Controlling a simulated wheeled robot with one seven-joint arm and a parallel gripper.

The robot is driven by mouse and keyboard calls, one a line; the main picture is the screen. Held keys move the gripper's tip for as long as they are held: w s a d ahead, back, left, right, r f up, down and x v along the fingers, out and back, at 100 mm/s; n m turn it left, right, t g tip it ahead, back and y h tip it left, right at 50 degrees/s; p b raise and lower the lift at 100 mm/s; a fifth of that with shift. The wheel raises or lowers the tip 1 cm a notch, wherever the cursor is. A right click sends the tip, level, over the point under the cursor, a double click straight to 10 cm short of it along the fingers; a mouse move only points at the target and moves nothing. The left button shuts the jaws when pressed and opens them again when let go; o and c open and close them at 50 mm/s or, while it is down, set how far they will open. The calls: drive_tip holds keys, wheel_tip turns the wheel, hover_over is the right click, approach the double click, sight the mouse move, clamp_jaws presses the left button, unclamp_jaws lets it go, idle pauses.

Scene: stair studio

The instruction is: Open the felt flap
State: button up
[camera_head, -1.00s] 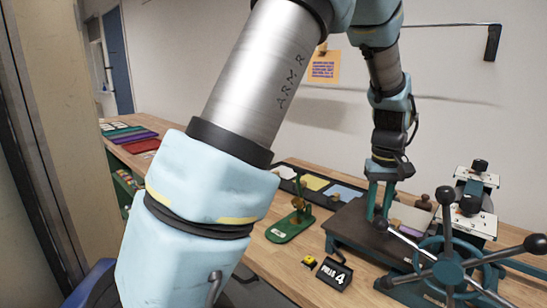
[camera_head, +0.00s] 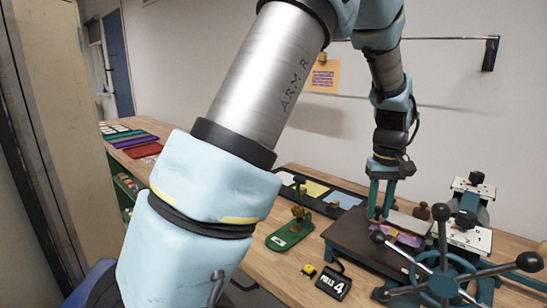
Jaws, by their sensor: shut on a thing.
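My gripper (camera_head: 379,214) points down over the dark press bed and is shut on the edge of the felt flap. A pale grey-beige panel (camera_head: 405,222) lies just right of the fingertips, with a purple patch (camera_head: 408,239) showing in front of it. These pieces are small in view, and I cannot tell exactly where the flap's fold runs. The fingers partly hide the gripped edge.
A teal spoked handwheel (camera_head: 443,284) with black knobs stands close in front at the right. A white-plated device (camera_head: 468,235) is behind it. A green stand (camera_head: 290,233) and a "PULLS 4" counter (camera_head: 333,279) are left of the bed.

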drive_tip(key=shift+w+d+r+p, duration=0.25)
drive_tip(key=shift+d+r+p, duration=0.05)
drive_tip(key=shift+r+p, duration=0.3)
drive_tip(key=shift+w+d+r+p, duration=0.3)
drive_tip(key=shift+r+p, duration=0.15)
drive_tip(key=shift+r, duration=0.1)
drive_tip(key=shift+w+d+r+p, duration=0.25)
drive_tip(key=shift+d+r+p, duration=0.05)
drive_tip(key=shift+r+p, duration=0.3)
drive_tip(key=shift+w+d+r+p, duration=0.8)
drive_tip(key=shift+w+d+p, duration=0.15)
drive_tip(key=shift+p, duration=0.25)
drive_tip(key=shift+w+d+r+p, duration=0.75)
drive_tip(key=shift+w+d+p, duration=0.15)
drive_tip(key=shift+p, duration=0.3)
drive_tip(key=shift+w+d+r, duration=0.2)
drive_tip(key=shift+w+d, duration=0.95)
drive_tip(key=shift+w, duration=0.25)
drive_tip(key=o, duration=1.3)
drive_tip(key=shift+r, duration=4)
